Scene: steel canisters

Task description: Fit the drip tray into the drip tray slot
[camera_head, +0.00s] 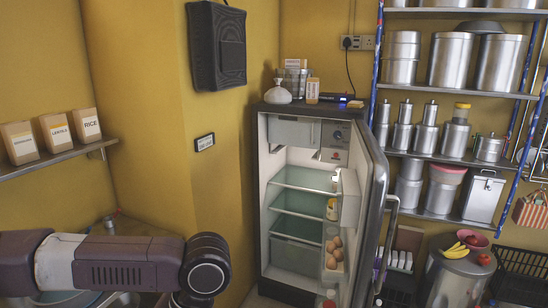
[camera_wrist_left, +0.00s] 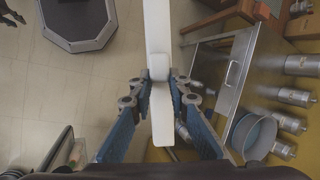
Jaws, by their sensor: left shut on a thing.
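A long white piece, which looks like the drip tray (camera_wrist_left: 157,28), runs down the middle of the left wrist view. My left gripper (camera_wrist_left: 161,76) is shut on it, with one finger on each side. The tray's far end runs out of the top of that view. In the head view my left arm comes in from the left, but its gripper and the tray are not visible. The open fridge (camera_head: 303,205) stands in the middle, with a freezer box (camera_head: 292,131) at its top. I cannot clearly make out the drip tray slot. My right gripper is not in view.
The fridge door (camera_head: 374,215) is swung open to the right, with eggs (camera_head: 334,254) on its racks. Glass shelves inside look empty. Steel canisters (camera_head: 448,60) fill the rack at right. A metal-topped counter (camera_wrist_left: 222,68) with a round pan (camera_wrist_left: 254,133) shows in the wrist view.

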